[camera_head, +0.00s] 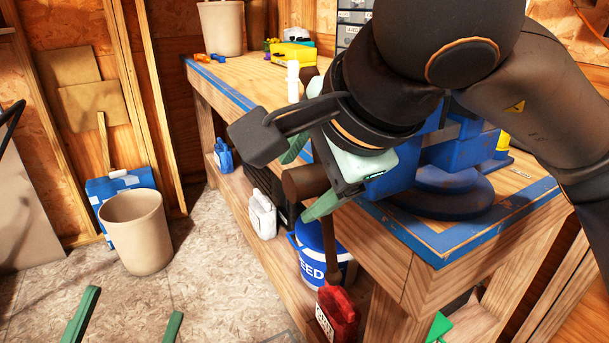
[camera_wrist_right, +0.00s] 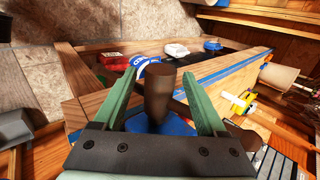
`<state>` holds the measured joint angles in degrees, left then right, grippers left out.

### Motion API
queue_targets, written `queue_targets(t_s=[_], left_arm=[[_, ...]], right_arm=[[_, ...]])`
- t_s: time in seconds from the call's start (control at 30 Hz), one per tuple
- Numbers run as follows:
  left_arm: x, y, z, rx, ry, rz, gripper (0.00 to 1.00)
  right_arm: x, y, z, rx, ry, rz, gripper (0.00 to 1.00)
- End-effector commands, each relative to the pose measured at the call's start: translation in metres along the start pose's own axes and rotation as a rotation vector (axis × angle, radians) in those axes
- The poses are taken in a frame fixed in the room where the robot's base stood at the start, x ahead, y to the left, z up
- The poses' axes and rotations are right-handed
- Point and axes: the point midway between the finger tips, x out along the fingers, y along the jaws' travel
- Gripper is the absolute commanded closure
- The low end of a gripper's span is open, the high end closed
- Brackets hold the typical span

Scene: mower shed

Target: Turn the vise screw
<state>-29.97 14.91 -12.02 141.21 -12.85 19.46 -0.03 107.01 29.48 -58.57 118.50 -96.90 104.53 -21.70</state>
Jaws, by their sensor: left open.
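The blue vise (camera_head: 440,165) stands on the workbench corner, partly hidden behind my right arm. Its brown screw end (camera_head: 305,182) sticks out past the bench edge, with a bar (camera_head: 331,245) hanging down from it. My right gripper (camera_head: 308,178) has its green fingers on either side of the screw end. In the right wrist view the screw end (camera_wrist_right: 160,98) stands between the open fingers (camera_wrist_right: 162,76), with a gap on both sides. My left gripper (camera_head: 137,302) shows only its two spread green fingers at the bottom left, empty, over the floor and far from the vise.
The workbench (camera_head: 480,240) has a blue-edged top. On its lower shelf are a blue bucket (camera_head: 312,262), a red can (camera_head: 337,315) and a white jug (camera_head: 262,215). A beige bin (camera_head: 137,232) stands on the floor at left. Floor between is clear.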

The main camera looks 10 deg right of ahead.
Motion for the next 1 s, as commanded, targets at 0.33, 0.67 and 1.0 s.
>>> queue_targets(t_s=[0.33, 0.67, 1.0], left_arm=[[0.001, -0.001, 0.000, -0.002, -0.005, 0.000, 0.00], [-0.015, 0.005, 0.066, -0.081, -0.284, -0.015, 0.00], [-0.045, 0.018, 0.122, -0.157, -0.544, -0.017, 0.00]], right_arm=[[-0.005, -0.001, -0.001, 0.002, 0.002, -0.001, 0.23], [-0.064, -0.003, 0.000, 0.001, 0.002, -0.005, 0.23], [-0.116, -0.001, 0.000, 0.000, 0.002, -0.002, 0.23]])
